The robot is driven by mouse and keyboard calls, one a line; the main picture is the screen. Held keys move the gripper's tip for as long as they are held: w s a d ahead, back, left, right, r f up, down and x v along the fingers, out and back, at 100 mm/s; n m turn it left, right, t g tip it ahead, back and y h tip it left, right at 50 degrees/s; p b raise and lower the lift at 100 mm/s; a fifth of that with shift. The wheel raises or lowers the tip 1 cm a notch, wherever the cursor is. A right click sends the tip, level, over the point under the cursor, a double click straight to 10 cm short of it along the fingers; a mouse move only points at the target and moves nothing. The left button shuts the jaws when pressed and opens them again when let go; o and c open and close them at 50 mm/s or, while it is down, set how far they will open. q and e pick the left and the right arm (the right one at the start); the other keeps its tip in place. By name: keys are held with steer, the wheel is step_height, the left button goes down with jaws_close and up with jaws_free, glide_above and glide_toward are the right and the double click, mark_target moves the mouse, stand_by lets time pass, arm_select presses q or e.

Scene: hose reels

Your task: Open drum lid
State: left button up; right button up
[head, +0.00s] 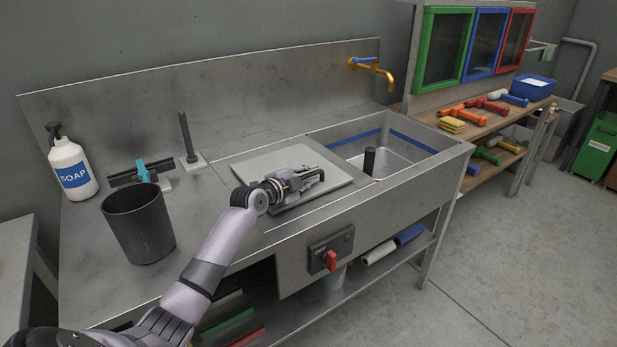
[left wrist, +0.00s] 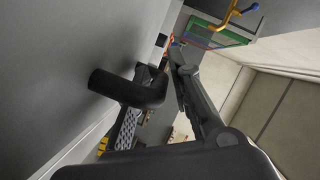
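A flat grey square lid (head: 262,164) lies on the metal counter, left of the sink basin. No drum shows under it. My left gripper (head: 310,179) is low over the lid's front right part and hides what is beneath. In the left wrist view, a black bent handle (left wrist: 130,89) stands out from a flat grey surface. My left gripper's fingers (left wrist: 160,75) are apart, with the handle's bent end at the gap between them. I cannot tell whether they touch it. My right gripper is not in view.
A black bin (head: 138,225), a soap bottle (head: 73,168) and a blue-handled clamp-like tool (head: 148,172) stand on the counter's left. A dark post (head: 187,137) rises behind the lid. The sink (head: 385,150) holds a black upright cylinder. A red switch (head: 331,260) is on the front panel.

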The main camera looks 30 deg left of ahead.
arm_select(q)
steer(key=shift+c, duration=0.2)
jaws_close()
stand_by(0.4)
